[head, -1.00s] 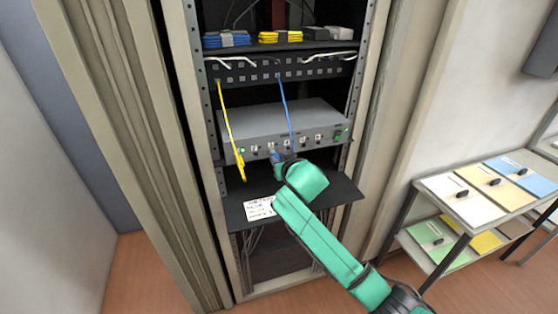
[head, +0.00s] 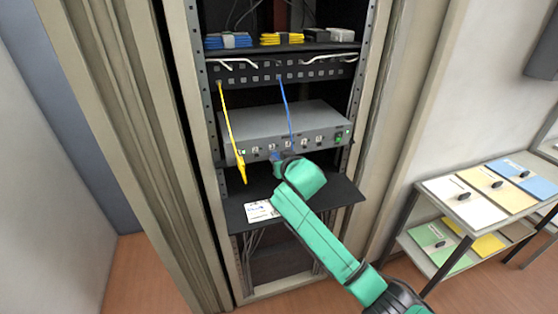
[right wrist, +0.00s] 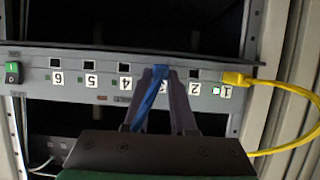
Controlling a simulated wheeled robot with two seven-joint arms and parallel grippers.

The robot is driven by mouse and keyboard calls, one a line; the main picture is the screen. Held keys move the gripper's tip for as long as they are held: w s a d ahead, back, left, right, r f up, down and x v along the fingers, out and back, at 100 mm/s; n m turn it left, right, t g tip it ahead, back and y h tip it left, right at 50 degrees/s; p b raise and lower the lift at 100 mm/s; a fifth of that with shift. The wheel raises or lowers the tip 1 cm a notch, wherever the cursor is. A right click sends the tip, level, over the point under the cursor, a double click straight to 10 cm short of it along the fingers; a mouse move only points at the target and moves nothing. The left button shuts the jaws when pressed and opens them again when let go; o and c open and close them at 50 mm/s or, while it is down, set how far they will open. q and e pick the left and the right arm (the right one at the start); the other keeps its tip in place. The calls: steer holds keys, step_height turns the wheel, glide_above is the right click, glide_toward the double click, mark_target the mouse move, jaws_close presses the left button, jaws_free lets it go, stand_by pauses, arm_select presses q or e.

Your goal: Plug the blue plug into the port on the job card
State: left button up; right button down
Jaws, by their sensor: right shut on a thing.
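My right gripper (head: 279,157) is at the front of the grey device (head: 285,122) in the rack. In the right wrist view its fingers (right wrist: 162,80) are shut on the blue plug (right wrist: 161,71), with the blue cable (right wrist: 147,106) running back between them. The plug is at the port labelled 3, between the open ports 4 (right wrist: 125,68) and 2 (right wrist: 194,75). The fingers hide how far it sits in the port. The white job card (head: 259,210) lies on the black shelf (head: 322,194); its writing is too small to read. My left gripper is out of view.
A yellow cable (head: 230,128) hangs in front of the device's left side; its plug (right wrist: 237,79) shows beside label 1. A patch panel (head: 245,72) is above. Rack posts flank the device. A side table (head: 469,208) with folders stands at right.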

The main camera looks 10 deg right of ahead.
steer(key=shift+w+r, duration=0.1)
steer(key=shift+w, duration=0.1)
steer(key=c, duration=0.7)
jaws_free()
steer(key=shift+w, duration=0.1)
